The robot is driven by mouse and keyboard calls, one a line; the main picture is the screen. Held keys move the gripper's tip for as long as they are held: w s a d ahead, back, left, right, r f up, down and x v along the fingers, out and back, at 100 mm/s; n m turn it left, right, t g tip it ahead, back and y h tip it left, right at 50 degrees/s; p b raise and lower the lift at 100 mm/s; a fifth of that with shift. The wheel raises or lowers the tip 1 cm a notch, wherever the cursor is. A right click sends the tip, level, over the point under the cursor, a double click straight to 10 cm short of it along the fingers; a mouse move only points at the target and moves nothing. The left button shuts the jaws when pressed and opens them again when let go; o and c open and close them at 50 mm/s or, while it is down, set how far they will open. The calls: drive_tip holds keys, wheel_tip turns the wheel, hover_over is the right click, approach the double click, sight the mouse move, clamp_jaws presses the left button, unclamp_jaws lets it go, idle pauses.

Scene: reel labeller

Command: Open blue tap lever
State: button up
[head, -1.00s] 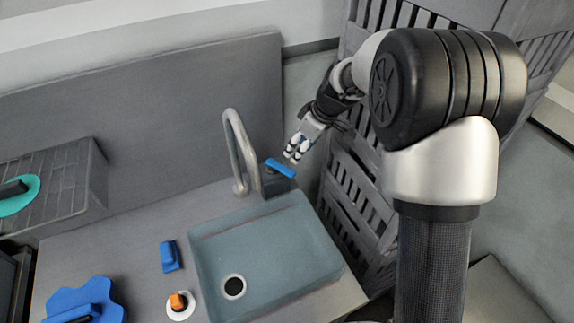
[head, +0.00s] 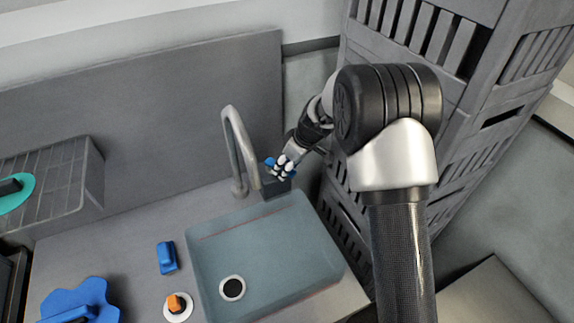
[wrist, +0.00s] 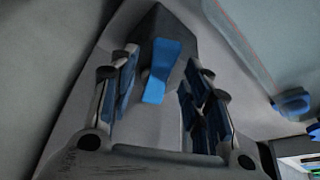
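The blue tap lever (wrist: 160,72) sticks out from a dark grey tap base (wrist: 158,28) in the wrist view. My gripper (wrist: 160,80) is open, with one finger on each side of the lever and a gap on both sides. In the head view my gripper (head: 284,166) is at the tap base beside the grey curved spout (head: 232,140). It hides most of the lever there; a bit of blue (head: 269,162) shows at its left.
The sink basin (head: 265,255) lies in front of the tap. A blue block (head: 167,257), an orange-topped white disc (head: 178,306) and a blue wavy-edged piece (head: 82,299) are on the counter to the left. Grey slatted crates (head: 475,150) stand right of the counter.

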clamp_jaws()
idle(0.3)
idle(0.3)
